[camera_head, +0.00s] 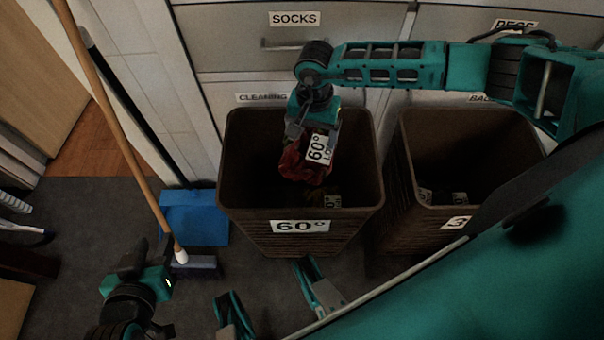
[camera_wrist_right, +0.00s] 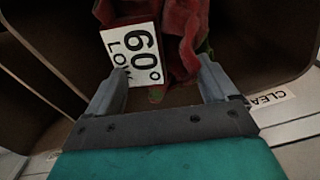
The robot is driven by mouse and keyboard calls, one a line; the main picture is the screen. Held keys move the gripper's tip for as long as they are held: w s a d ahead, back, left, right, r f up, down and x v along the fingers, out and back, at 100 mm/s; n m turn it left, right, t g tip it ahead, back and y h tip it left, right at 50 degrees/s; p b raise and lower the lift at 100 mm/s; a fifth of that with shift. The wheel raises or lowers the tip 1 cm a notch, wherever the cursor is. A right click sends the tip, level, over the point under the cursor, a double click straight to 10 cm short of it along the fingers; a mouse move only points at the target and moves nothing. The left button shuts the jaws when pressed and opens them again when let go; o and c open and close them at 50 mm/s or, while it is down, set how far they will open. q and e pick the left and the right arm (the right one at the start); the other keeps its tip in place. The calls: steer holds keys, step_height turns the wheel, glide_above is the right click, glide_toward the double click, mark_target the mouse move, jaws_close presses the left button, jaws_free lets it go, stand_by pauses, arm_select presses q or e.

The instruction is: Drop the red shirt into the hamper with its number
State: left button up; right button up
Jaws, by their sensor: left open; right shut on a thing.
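The red shirt (camera_head: 301,166) hangs crumpled from my right gripper (camera_head: 312,132), inside the mouth of the brown hamper (camera_head: 238,180) labelled 60°. A white tag on the shirt reads 60° LOW. In the right wrist view the shirt (camera_wrist_right: 183,42) and its tag are between the two fingers of my right gripper (camera_wrist_right: 162,72). The hamper's own label (camera_head: 300,226) is on its front. Another label shows dimly inside, below the shirt. My left gripper (camera_head: 150,262) is open and empty at the lower left, away from the hamper.
A second brown hamper (camera_head: 418,190), its label partly hidden by my arm, stands to the right with labelled items inside. A broom (camera_head: 130,140) and a blue dustpan (camera_head: 195,215) are on the left. Labelled drawers (camera_head: 230,45) stand behind.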

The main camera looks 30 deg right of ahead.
steer(key=o, duration=0.9)
steer(key=shift+o, duration=0.2)
steer(key=shift+r, duration=0.1)
step_height(320, 180, up, 13)
steer(key=p, duration=0.2)
steer(key=shift+p, duration=0.3)
